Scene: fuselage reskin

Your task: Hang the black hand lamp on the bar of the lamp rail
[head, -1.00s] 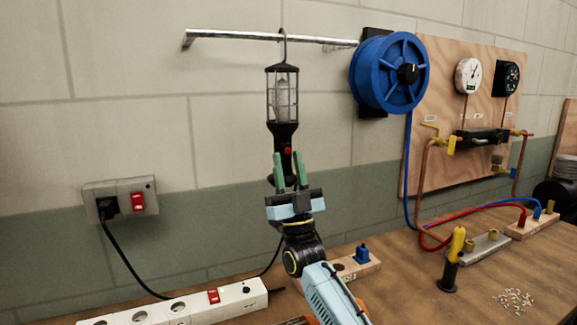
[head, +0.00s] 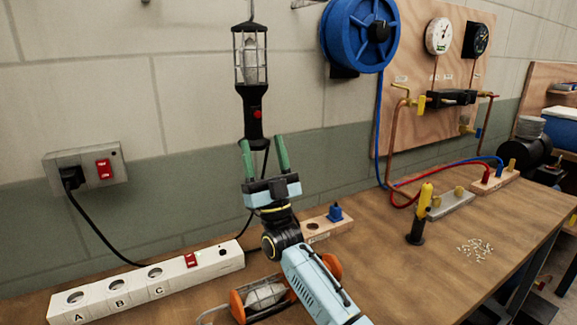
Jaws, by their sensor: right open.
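The black hand lamp (head: 253,112) hangs upright against the wall in the head view, with its wire cage at the top and its handle with a red button below. The top of its hook is cut off by the upper picture edge. Only a small end of the lamp rail (head: 306,3) shows at the top; the bar above the lamp is out of view. My right gripper (head: 263,152) is open, its green fingers just below the lamp's handle and apart from each other. My left gripper is not in view.
A blue hose reel (head: 360,35) is right of the lamp. Below are a white power strip (head: 150,285), an orange lamp (head: 265,295) and a yellow-handled tool (head: 421,215) on the wooden bench (head: 385,275). A wall socket (head: 85,170) is at left.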

